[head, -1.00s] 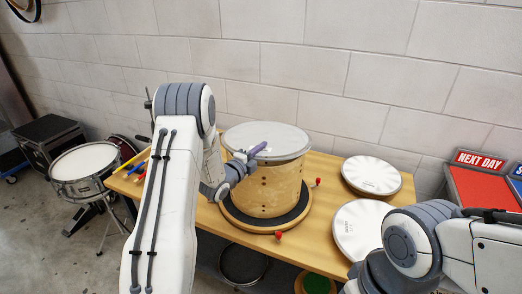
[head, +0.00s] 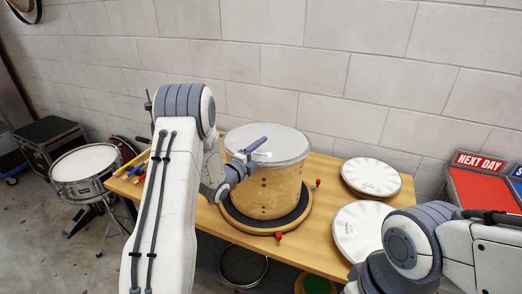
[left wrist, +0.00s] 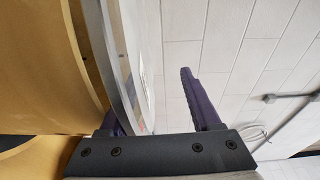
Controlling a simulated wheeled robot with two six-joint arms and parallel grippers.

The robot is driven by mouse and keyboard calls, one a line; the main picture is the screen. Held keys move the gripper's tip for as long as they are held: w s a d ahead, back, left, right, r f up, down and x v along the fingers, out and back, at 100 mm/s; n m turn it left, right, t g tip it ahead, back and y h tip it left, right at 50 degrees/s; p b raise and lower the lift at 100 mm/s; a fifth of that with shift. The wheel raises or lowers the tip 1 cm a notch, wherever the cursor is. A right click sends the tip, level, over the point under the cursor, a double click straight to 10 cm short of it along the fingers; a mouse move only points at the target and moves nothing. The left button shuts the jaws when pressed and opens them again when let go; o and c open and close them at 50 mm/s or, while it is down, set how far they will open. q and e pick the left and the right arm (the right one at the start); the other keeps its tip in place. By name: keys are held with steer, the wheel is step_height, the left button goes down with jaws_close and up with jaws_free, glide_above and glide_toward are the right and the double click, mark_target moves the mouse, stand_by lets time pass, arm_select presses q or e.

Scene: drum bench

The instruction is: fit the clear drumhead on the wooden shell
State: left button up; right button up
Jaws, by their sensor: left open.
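The clear drumhead (head: 285,143), with a pale metal hoop, lies over the top of the wooden shell (head: 270,192). The shell stands upright on a dark round mat on the bench. My left gripper (head: 250,153) is open at the drumhead's near left edge, one purple finger above the head. In the left wrist view, the hoop (left wrist: 122,70) passes between the fingers of my left gripper (left wrist: 150,98), beside the shell (left wrist: 30,70). The finger on the shell side is mostly hidden. Whether the hoop sits evenly all round cannot be told. My right gripper is outside the frame.
Two white drumheads lie on the bench (head: 322,247) to the right, one farther back (head: 371,177) and one nearer (head: 357,230). Small red-ended pieces lie by the mat. Coloured sticks lie at the left end. A red "NEXT DAY" bin (head: 485,190) stands at right.

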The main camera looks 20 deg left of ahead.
arm_select(q)
steer(key=shift+s+d+f, duration=0.1)
steer(key=shift+s+f, duration=0.05)
steer(key=shift+f, duration=0.4)
steer(key=shift+s, duration=0.15)
steer(key=b+v, duration=0.4)
steer(key=v, duration=0.6)
steer(key=shift+r, duration=0.4)
